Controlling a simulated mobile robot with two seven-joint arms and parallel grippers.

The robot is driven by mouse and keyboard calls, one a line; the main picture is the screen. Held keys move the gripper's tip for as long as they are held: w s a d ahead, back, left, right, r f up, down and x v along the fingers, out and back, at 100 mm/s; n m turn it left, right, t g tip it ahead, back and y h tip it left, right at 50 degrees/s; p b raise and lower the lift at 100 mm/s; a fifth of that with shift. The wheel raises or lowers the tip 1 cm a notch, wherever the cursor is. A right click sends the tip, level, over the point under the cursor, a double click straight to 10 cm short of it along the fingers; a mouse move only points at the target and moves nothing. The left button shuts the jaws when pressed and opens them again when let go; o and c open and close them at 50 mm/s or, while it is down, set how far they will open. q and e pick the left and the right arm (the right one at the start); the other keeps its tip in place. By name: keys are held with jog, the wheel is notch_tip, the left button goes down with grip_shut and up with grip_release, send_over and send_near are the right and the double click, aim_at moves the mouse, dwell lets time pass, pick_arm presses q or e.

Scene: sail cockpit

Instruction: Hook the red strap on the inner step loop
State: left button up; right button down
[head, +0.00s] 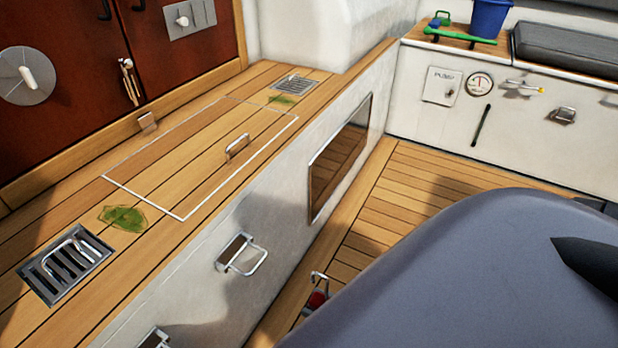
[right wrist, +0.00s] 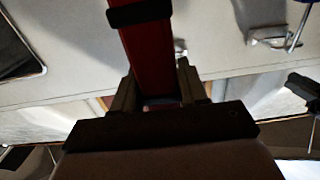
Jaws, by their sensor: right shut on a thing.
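My right gripper (right wrist: 156,72) is shut on the red strap (right wrist: 148,45), which runs up between its fingers in the right wrist view and has a black band near the top. In the head view a metal hook (head: 319,279) with a bit of red below it shows at the edge of my grey arm; the rest of the strap and the gripper are hidden there. A metal loop on a plate (head: 241,254) sits on the white step face, left of and apart from the hook. Another metal loop (head: 155,339) is cut off at the bottom edge. My left gripper is not seen.
The teak bench (head: 190,130) carries a hatch handle (head: 237,147), a drain grate (head: 65,263) and leaves. A dark window (head: 340,155) is set in the step face. A blue bucket (head: 490,18) stands at the back. Teak floor (head: 420,195) lies clear beyond my arm.

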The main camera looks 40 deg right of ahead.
jog(key=shift+w+d+f, duration=0.2)
jog(key=shift+w+f, duration=0.2)
jog(key=shift+f, duration=0.3)
pick_arm(q)
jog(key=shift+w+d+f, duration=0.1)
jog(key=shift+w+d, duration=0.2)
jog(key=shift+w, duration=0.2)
jog(key=shift+b, duration=0.3)
pick_arm(e)
jog(key=shift+w, duration=0.15)
